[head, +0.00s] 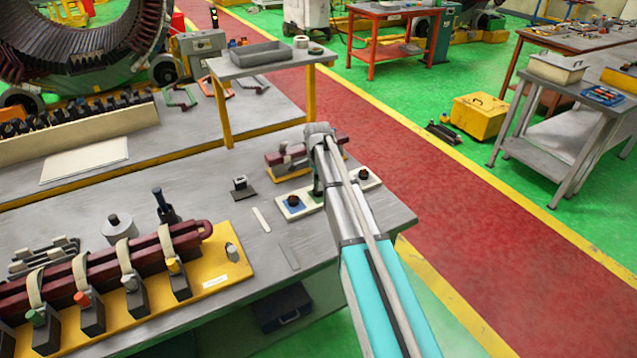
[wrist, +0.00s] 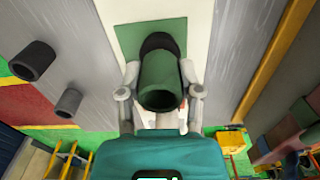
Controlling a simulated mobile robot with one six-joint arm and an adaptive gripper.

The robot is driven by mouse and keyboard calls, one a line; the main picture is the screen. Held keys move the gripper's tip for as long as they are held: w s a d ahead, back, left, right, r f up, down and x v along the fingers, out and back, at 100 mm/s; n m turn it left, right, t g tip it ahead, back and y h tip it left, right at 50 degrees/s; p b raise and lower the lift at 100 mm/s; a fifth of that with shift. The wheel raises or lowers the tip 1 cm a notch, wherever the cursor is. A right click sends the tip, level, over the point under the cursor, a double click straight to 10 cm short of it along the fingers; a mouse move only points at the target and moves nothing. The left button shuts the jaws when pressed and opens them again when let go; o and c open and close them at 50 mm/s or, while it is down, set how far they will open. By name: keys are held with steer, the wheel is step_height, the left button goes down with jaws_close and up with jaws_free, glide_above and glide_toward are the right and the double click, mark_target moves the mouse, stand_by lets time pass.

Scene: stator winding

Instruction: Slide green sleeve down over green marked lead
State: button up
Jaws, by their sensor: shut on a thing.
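My gripper (head: 318,184) is low over a white strip board (head: 333,192) at the right end of the bench. In the wrist view my gripper (wrist: 160,72) is shut on the green sleeve (wrist: 160,78), a hollow tube with one finger on each side. A dark round part shows behind the sleeve, over a green patch (wrist: 140,30) on the board; I cannot tell whether they touch. The green marked lead (head: 38,317) is at the near left of the dark red coil on the yellow board (head: 218,268).
Red (head: 82,298) and yellow (head: 173,266) marked leads stand along the same coil. A metal cylinder (head: 118,228) and a dark upright tool (head: 163,205) stand behind it. The bench between the two boards holds small flat pieces (head: 261,219) and free room.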

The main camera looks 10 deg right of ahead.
steer(key=o, duration=0.9)
steer(key=shift+r, duration=0.2)
